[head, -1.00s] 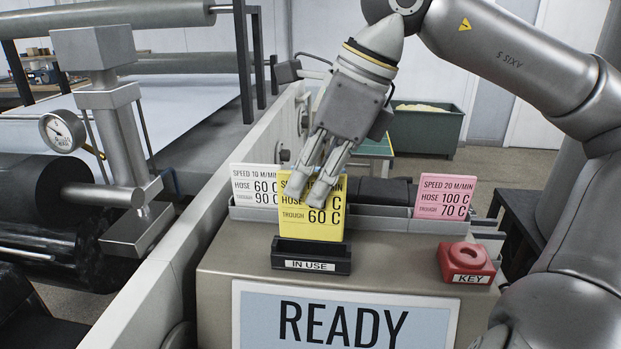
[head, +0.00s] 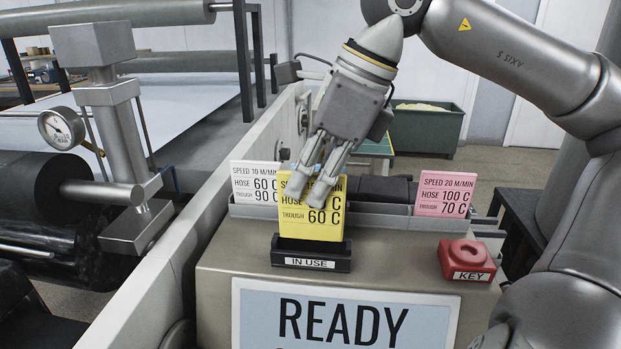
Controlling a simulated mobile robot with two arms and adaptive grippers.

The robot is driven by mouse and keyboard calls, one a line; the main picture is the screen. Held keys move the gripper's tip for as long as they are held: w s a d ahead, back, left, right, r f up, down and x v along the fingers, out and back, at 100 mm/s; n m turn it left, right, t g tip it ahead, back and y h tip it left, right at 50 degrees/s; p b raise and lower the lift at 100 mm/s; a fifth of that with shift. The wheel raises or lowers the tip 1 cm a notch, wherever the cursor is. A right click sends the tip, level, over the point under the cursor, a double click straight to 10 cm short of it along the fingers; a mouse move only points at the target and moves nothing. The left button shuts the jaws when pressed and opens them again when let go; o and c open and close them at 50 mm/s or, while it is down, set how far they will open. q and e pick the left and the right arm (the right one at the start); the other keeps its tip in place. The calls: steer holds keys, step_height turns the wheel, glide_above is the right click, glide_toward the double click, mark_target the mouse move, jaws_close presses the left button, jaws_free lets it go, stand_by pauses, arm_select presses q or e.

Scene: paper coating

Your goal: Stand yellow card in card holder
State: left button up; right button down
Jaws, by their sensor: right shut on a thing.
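The yellow card (head: 309,231) is upright above the small black card holder (head: 285,258) labelled IN USE. Its lower edge is at the holder's top, and I cannot tell how deep it sits in the slot. My right gripper (head: 310,193) comes down from above and is shut on the card's upper part, hiding some of its print. My left gripper is not in view.
A white card (head: 252,184) and a pink card (head: 445,194) stand in the grey rack (head: 380,221) behind. A red KEY block (head: 467,262) sits right of the holder on the console (head: 400,262). A READY screen (head: 345,312) is on its front.

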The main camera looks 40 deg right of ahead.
steer(key=shift+f+b, duration=1.6)
steer(key=shift+f, duration=0.45)
steer(key=c, duration=1.5)
jaws_free()
steer(key=shift+r, duration=0.15)
steer(key=v, duration=1.1)
steer(key=shift+s+d+r, duration=0.15)
steer(key=shift+d+r, duration=0.05)
steer(key=shift+r, duration=0.15)
